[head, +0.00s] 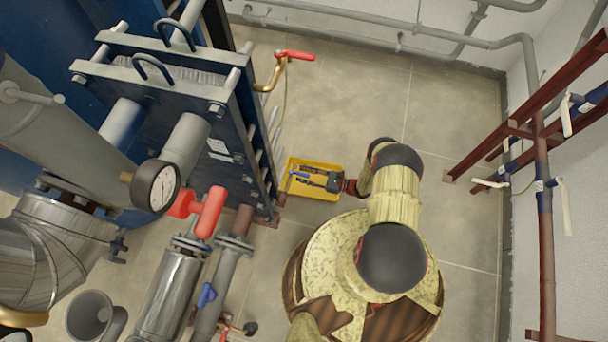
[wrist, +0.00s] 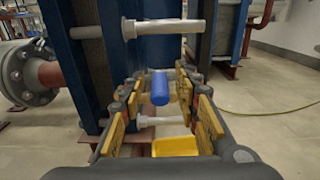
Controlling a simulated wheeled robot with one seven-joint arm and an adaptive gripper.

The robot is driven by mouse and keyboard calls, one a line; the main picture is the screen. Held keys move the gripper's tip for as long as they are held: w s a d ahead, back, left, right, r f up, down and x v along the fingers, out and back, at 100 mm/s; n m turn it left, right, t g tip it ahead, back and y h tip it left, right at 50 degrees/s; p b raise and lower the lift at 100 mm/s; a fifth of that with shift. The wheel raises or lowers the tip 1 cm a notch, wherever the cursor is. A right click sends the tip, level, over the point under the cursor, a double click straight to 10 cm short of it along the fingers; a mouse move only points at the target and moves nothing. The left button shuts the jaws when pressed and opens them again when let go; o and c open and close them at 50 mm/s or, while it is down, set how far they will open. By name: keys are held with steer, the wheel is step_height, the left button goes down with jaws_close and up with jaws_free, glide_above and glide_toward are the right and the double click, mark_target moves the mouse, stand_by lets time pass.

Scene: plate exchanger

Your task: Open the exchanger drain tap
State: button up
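A small blue handle (head: 300,175) shows over the yellow tray at the exchanger's foot, just beyond my gripper (head: 318,181). In the wrist view the blue handle (wrist: 159,88) appears as a short upright cylinder between the fingertips. My gripper (wrist: 160,98) is open, with a gap visible on each side of the handle. The handle looks like that of the drain tap, but the tap body is not clear in either view. Whether any finger touches it I cannot tell.
The yellow tray (head: 290,190) lies on the floor below; it also shows in the wrist view (wrist: 175,147). The blue exchanger frame (head: 235,125) stands to the left. A red-handled valve (head: 295,54) is behind. Tiled floor is free to the right.

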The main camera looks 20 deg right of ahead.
jaws_close()
stand_by(0.7)
